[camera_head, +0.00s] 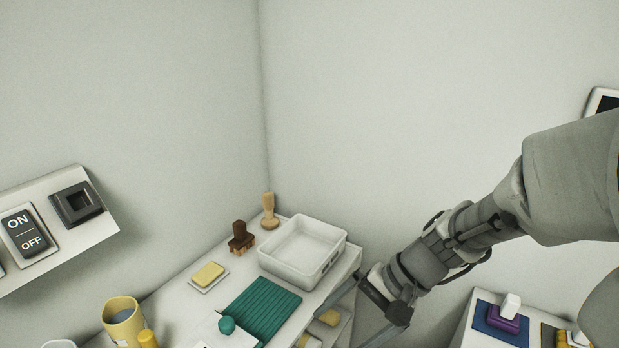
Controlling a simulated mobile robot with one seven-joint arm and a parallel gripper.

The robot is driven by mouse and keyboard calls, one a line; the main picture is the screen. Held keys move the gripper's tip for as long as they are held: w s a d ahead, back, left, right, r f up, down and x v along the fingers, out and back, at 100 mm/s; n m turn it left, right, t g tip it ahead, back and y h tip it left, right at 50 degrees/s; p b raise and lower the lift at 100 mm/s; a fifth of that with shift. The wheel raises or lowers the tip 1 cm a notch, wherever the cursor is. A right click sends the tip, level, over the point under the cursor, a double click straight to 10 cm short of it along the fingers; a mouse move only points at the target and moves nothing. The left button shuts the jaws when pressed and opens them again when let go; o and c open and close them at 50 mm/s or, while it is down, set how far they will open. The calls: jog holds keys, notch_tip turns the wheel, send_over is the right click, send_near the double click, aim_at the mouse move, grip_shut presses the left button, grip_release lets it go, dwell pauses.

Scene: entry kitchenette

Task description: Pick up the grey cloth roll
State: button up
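I cannot make out a grey cloth roll in the head view. My gripper (384,304) points down and to the left, beside the right edge of the white counter (184,300). Its fingers are too small and dark to show whether they are open or shut, or whether anything is between them.
The counter holds a white basin (303,250), green ribbed mat (262,308), yellow block (208,274), brown object (240,238), wooden peg (269,212) and yellow mug (122,318). At lower right, a purple-and-white object (505,316) sits on a blue mat. Walls stand behind.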

jog(key=w+f+m+t+y+b, duration=0.25)
jog(key=f+m+b, duration=0.3)
jog(key=f, duration=0.95)
jog(key=w+a+f+m+t+y+b, duration=0.15)
jog(key=w+f+m+b, duration=0.45)
jog(key=f, duration=1)
jog(key=w+f+m+t+y+b, duration=0.1)
jog(key=f+m+t+b, duration=0.45)
jog(key=f, duration=0.95)
jog(key=w+a+f, duration=0.1)
jog(key=w+a, duration=0.1)
jog(key=a, duration=0.1)
jog(key=w+a+f+m+g+b, duration=0.1)
jog(key=a+f, duration=0.1)
jog(key=a, duration=0.1)
jog(key=w+a+f+g, duration=0.1)
jog(key=w+a, duration=0.1)
jog(key=a, duration=0.1)
jog(key=shift+w+f+g+b, duration=0.15)
jog(key=shift+w+g+b, duration=0.1)
jog(key=shift+w+b, duration=0.05)
jog(key=b+x, duration=0.1)
jog(key=x, duration=0.1)
jog(key=b+x, duration=0.1)
jog(key=x, duration=0.2)
jog(key=shift+w+d+f, duration=0.15)
jog(key=shift+w+f, duration=0.1)
jog(key=shift+r, duration=0.1)
jog(key=c, duration=1.4)
